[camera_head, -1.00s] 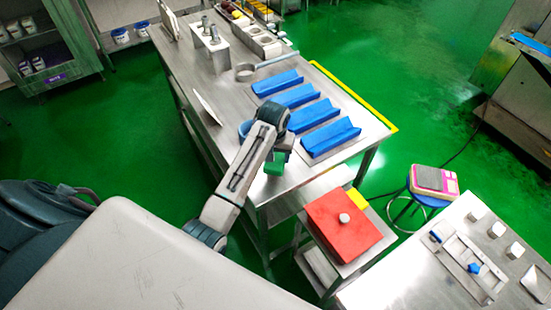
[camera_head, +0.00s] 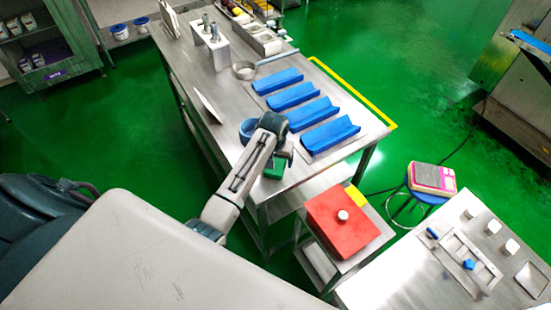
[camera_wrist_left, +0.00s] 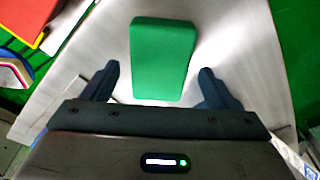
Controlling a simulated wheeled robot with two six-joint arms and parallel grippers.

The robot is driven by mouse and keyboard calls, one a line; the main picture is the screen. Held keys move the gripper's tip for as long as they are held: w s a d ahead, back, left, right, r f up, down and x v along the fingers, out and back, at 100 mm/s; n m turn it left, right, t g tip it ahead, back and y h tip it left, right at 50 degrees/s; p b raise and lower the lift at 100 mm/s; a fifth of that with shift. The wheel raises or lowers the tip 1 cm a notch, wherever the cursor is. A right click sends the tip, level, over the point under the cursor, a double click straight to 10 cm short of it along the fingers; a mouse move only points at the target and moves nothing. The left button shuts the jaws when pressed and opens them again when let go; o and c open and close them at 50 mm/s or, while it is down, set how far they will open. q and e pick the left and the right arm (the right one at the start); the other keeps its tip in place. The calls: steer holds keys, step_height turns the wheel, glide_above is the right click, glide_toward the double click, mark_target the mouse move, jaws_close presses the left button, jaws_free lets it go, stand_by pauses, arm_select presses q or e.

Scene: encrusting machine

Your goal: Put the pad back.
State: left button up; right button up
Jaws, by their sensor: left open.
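The green pad (camera_head: 271,167) lies on the near corner of the steel table, partly covered by my left gripper (camera_head: 283,160) in the head view. In the left wrist view the pad (camera_wrist_left: 163,45) is a plain green block on a bare metal surface. The open fingers of the left gripper (camera_wrist_left: 160,80) stand on either side of its near end, with a visible gap on both sides. My right gripper is not in view.
A red box (camera_head: 342,222) with a knob stands on a low stand.

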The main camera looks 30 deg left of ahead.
arm_select(q)
step_height(320, 180, up, 12)
steer(key=s+b, duration=0.1)
steer(key=b, duration=0.1)
steer(key=shift+s+d+r, duration=0.15)
steer(key=shift+s+d, duration=0.05)
steer(key=shift+s, duration=0.05)
